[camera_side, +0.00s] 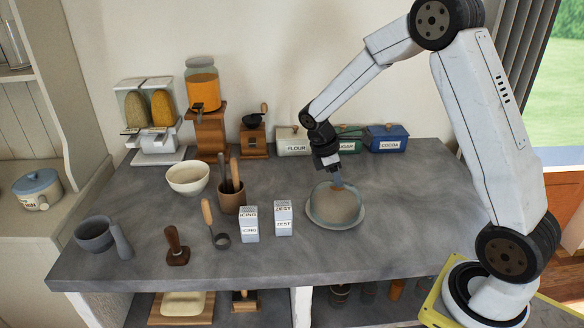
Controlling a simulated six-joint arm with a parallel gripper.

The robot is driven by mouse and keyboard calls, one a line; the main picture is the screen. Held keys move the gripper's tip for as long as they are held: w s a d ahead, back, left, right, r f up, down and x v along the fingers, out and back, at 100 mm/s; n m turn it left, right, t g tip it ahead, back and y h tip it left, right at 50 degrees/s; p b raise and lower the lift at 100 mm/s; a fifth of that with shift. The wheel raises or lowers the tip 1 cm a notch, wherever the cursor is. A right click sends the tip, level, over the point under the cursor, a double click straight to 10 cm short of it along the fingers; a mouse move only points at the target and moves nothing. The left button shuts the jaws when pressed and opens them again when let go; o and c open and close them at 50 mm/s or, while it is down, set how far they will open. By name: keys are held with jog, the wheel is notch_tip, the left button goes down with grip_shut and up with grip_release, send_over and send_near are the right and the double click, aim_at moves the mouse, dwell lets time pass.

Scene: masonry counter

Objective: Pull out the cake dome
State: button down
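The cake dome (334,207) is a rounded, beige-looking cover on a pale round plate (323,224), standing at the middle right of the grey counter. My gripper (336,178) points down at the top of the dome, right at its small brown knob (338,185). The fingertips overlap the knob in this view. They are too small and dark to tell whether they are closed on it or only around it. The dome appears to rest on its plate.
White icing (249,224) and zest (283,218) boxes stand just left of the dome. Flour (293,141), sugar (349,139) and cocoa (387,138) tins line the back. A utensil crock (231,197) and white bowl (188,179) stand farther left. The counter's right side is clear.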

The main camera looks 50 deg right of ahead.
jog(key=c, duration=1.1)
grip_release()
grip_shut()
jog(key=shift+r, duration=1)
jog(key=shift+r, duration=1.3)
